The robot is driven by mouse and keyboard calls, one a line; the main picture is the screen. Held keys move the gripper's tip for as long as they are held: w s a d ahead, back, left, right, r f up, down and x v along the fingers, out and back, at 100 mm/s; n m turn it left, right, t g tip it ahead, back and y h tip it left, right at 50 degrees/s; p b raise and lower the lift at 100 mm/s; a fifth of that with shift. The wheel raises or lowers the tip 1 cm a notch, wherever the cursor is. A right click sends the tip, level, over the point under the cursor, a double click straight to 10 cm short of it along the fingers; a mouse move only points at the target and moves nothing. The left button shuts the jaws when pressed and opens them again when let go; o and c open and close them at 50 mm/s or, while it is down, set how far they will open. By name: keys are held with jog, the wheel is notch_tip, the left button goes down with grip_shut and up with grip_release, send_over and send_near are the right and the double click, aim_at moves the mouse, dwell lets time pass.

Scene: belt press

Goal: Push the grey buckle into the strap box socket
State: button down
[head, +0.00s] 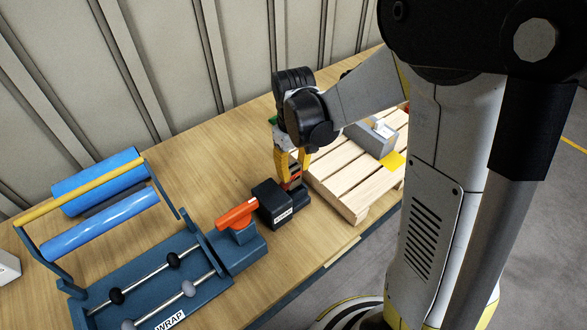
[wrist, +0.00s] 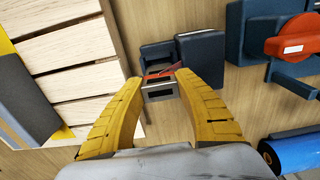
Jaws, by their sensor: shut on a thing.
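My gripper (head: 290,178) points down over the workbench, next to the dark strap box (head: 270,203) on its pallet side. In the wrist view my yellow fingers (wrist: 161,82) are closed on the grey buckle (wrist: 160,92), which shows a dark slot. A thin red piece (wrist: 162,71) lies just beyond the buckle, toward the strap box, which also shows in the wrist view (wrist: 200,60). A low dark part (wrist: 157,55) of the box stands beside its main body. The socket opening is not clear, and I cannot tell whether the buckle touches it.
A wooden pallet (head: 345,190) with a grey block (head: 370,138) lies close on the right. An orange-red handle (head: 237,213) on a blue base stands left of the strap box. The wrap stand with blue rolls (head: 100,225) is farther left. Bare bench lies behind.

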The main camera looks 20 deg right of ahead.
aim_at(293, 179)
jog(key=shift+f+b, duration=1.75)
jog(key=shift+f, duration=0.2)
dwell(0.6)
jog(key=c, duration=0.9)
grip_release()
jog(key=shift+d, duration=0.1)
jog(key=shift+s, duration=0.1)
jog(key=shift+a+r+p, duration=0.2)
jog(key=shift+r+p, duration=0.5)
jog(key=shift+r, duration=0.15)
jog(key=shift+d+r+p, duration=0.1)
jog(key=shift+r+p, duration=1.8)
jog(key=shift+r, duration=0.75)
